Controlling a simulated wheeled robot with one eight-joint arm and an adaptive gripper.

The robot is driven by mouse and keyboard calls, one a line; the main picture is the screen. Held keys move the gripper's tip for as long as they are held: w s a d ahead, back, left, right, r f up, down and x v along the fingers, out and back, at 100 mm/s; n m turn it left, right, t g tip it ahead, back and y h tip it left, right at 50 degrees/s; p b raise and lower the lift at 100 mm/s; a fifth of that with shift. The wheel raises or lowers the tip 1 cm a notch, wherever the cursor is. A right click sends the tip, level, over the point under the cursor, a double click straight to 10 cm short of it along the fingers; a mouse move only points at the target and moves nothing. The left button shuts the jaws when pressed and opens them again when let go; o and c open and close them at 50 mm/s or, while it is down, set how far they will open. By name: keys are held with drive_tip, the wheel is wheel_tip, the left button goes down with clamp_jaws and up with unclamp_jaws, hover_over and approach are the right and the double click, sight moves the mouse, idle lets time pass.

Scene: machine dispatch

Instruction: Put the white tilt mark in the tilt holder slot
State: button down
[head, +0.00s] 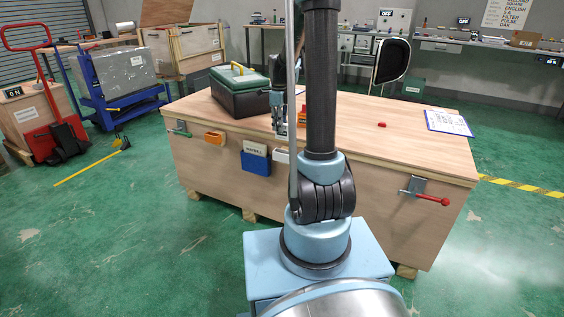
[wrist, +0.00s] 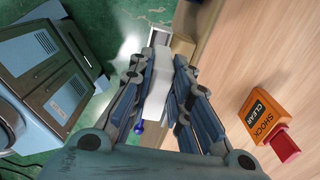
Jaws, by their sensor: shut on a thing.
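My gripper (wrist: 158,95) is shut on the white tilt mark (wrist: 158,83), a pale block standing between the two fingers in the wrist view. In the head view my gripper (head: 281,125) hangs at the front edge of the wooden crate, partly hidden by my arm. A white piece (head: 282,155) shows just below it against the crate's front; I cannot tell whether it is the mark or a holder. A grey-white frame (wrist: 159,35) lies beyond the fingertips in the wrist view. Whether it is the tilt holder cannot be read, and its slot is not clear.
An orange holder (wrist: 262,114) reading SHOCK CLEAR, with a red piece (wrist: 284,146), is on the wood to the right. A blue holder (head: 256,162) hangs on the crate front (head: 375,205). A dark green-lidded case (head: 240,98) and a clipboard (head: 448,122) lie on top.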

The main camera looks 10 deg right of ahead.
drive_tip(key=shift+s+f, duration=0.1)
drive_tip(key=shift+f, duration=4.95)
drive_tip(key=c, duration=1.5)
unclamp_jaws()
drive_tip(key=shift+f, duration=0.1)
